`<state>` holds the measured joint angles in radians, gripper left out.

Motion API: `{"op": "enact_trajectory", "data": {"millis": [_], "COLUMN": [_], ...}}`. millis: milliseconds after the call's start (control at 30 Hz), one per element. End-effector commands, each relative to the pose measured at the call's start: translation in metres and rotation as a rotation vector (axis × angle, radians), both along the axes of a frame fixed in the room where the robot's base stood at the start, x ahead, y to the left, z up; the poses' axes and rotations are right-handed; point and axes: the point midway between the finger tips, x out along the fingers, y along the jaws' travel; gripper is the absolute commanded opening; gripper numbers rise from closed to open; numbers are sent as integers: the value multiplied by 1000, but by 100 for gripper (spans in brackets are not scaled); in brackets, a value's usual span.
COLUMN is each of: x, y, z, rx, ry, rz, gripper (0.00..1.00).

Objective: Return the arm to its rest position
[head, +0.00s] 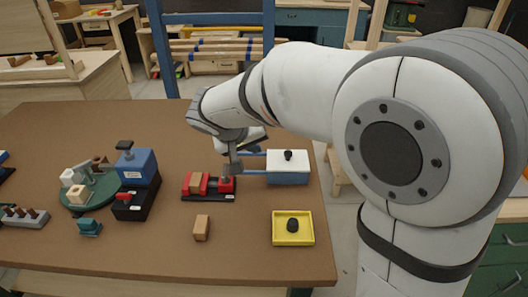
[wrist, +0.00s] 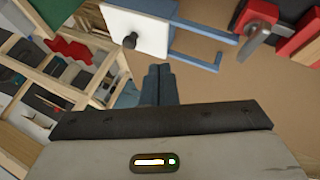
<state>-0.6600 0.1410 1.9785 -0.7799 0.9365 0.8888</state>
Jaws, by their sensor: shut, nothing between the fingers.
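My gripper (wrist: 158,72) shows in the wrist view with its two dark fingers together and nothing between them. In the wrist view the fingers point toward the white-topped blue box.
The brown table (head: 150,240) holds a white-topped blue box (head: 288,177) with a black knob, a red clamp fixture (head: 190,183), a yellow tray (head: 293,241), a wooden block (head: 201,228) and a blue machine (head: 136,166).

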Motion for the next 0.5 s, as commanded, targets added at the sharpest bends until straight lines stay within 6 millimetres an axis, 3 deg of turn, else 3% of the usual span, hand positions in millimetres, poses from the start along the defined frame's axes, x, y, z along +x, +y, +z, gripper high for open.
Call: {"op": "enact_trajectory", "data": {"millis": [233,333,433,500], "x": [-9,-11,-22,-37], "y": [5,-3,-33,-66], "z": [14,18,28,37], "rx": [0,4,22,49], "ry": [1,11,55,106], "rz": [0,-8,-38,-67], "gripper": [0,0,0,0]}}
